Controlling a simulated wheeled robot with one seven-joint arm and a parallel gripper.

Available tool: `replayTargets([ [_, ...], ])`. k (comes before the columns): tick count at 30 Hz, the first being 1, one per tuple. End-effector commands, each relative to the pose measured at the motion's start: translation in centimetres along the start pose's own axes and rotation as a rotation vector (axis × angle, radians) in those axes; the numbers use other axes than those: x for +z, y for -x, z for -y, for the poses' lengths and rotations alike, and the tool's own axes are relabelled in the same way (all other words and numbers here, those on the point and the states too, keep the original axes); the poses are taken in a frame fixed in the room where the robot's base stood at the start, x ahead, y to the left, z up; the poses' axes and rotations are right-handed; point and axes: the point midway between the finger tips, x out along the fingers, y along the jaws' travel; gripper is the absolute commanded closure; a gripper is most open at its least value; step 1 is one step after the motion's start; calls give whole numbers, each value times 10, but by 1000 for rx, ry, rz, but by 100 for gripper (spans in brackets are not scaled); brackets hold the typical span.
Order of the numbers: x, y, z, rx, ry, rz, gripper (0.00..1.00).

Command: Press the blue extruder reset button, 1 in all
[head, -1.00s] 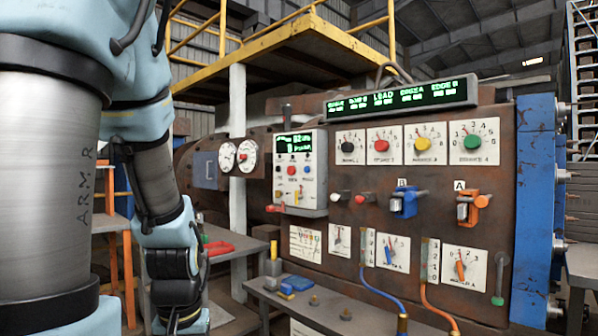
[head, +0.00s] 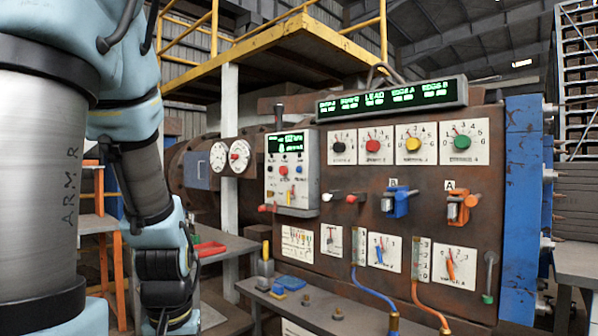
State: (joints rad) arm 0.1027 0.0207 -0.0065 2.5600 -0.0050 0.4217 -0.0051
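The control box (head: 291,183) with a green-lit screen is fixed at the left of the brown machine panel. It carries several small buttons and knobs, red, blue and others. A small blue button (head: 299,169) shows at the right of its upper row; its label is too small to read. My gripper (head: 163,328) hangs low at the bottom left, cut off by the lower picture edge, well left of and below the box. Its fingers are too dark and small to tell open from shut. It touches no button.
The panel (head: 350,228) has several coloured dials, a blue clamp (head: 396,204) and an orange clamp (head: 459,208). A grey bench (head: 330,312) with small blocks runs below it. A side table (head: 222,243) with a red tray stands behind my arm. A yellow-railed platform (head: 290,45) is above.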

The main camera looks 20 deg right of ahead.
Motion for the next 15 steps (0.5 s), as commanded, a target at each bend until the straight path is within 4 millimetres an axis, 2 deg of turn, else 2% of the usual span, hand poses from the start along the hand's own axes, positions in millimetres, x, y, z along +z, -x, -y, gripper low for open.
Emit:
replayTargets([
  [1,0,0,0,0,0,0,86],
  [5,0,0,0,0,0,0,100],
  [15,0,0,0,0,0,0,100],
])
